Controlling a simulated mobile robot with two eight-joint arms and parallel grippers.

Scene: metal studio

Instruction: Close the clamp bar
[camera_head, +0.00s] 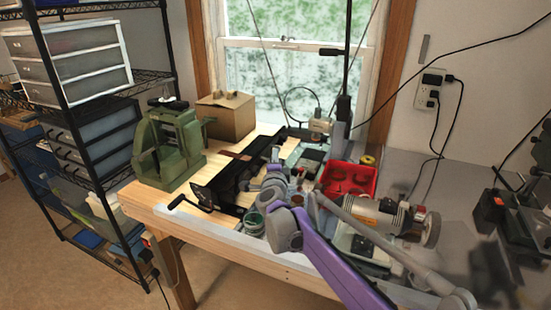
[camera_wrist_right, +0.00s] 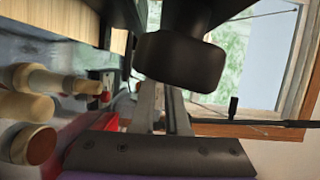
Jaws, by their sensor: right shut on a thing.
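A long black bending machine (camera_head: 232,182) lies across the wooden part of the bench, with dark bars running along it. I take one of these as the clamp bar, but its exact angle is hard to tell. A thin crank with a black knob (camera_head: 176,202) sticks out at its near left end. My right gripper (camera_head: 251,184) is at the machine's right side, shut on what looks like the clamp bar; the hold is small and partly hidden by my wrist. In the right wrist view, a thick dark cylinder (camera_wrist_right: 180,62) fills the upper middle. My left gripper is not in view.
A green press (camera_head: 170,148) stands left of the machine, with a cardboard box (camera_head: 226,116) behind. A red tray (camera_head: 347,180) and a grey power tool (camera_head: 385,215) lie close to my right arm. A black wire shelf (camera_head: 75,110) stands left of the bench.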

